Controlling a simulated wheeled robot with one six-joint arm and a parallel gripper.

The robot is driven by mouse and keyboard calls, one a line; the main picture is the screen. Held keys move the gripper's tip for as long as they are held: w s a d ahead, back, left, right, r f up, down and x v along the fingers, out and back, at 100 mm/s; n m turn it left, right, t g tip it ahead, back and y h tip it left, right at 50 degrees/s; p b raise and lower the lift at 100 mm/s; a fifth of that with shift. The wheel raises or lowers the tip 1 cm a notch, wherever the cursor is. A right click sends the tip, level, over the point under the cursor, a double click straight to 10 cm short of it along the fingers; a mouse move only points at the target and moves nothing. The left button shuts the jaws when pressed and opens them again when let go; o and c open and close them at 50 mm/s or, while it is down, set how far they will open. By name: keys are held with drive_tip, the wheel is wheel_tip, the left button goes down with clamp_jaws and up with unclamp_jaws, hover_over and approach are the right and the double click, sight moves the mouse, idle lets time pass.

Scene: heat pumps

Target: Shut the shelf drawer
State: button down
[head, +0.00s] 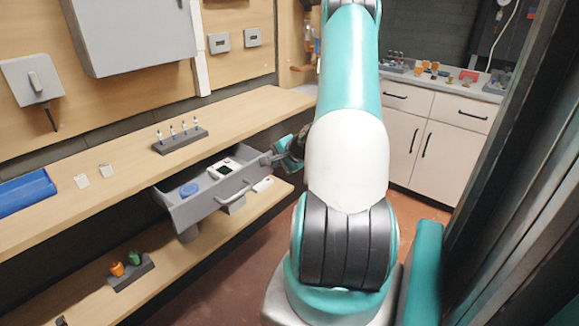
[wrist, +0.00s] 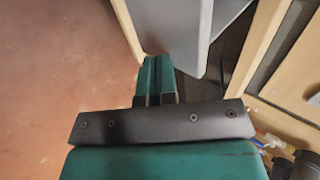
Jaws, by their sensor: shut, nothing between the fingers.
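The grey shelf drawer (head: 205,190) stands pulled out under the upper wooden shelf in the head view. It holds a blue round item (head: 189,190) and a white device with a dark screen (head: 224,168). A bar handle (head: 236,194) is on its front. My gripper (head: 272,158) is at the drawer's right front corner, partly hidden by my arm. In the wrist view my shut, empty gripper (wrist: 156,75) has its fingertips close to a grey drawer panel (wrist: 178,30). I cannot tell whether they touch.
The upper shelf (head: 120,190) carries a blue tray (head: 24,194) and a rack of small bottles (head: 180,139). The lower shelf (head: 190,250) holds a block with orange and green items (head: 130,268). White cabinets (head: 440,130) stand at the back right. Red floor is free before the shelves.

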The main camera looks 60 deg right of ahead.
drive_tip(key=w+d, duration=0.1)
drive_tip(key=w, duration=0.3)
drive_tip(key=w+d, duration=0.1)
drive_tip(key=w, duration=0.3)
drive_tip(key=w+d, duration=0.1)
drive_tip(key=w, duration=0.3)
drive_tip(key=shift+w, duration=0.3)
drive_tip(key=shift+w+d+r, duration=0.1)
drive_tip(key=shift+w, duration=0.3)
drive_tip(key=shift+w+r, duration=0.1)
drive_tip(key=shift+s, duration=0.35)
approach(247, 147)
drive_tip(key=shift+s+d+f, duration=0.3)
drive_tip(key=shift+s+f, duration=0.05)
drive_tip(key=shift+s, duration=0.25)
drive_tip(key=shift+s+d+f, duration=0.3)
drive_tip(key=shift+s+f, duration=0.1)
drive_tip(key=shift+s, duration=0.2)
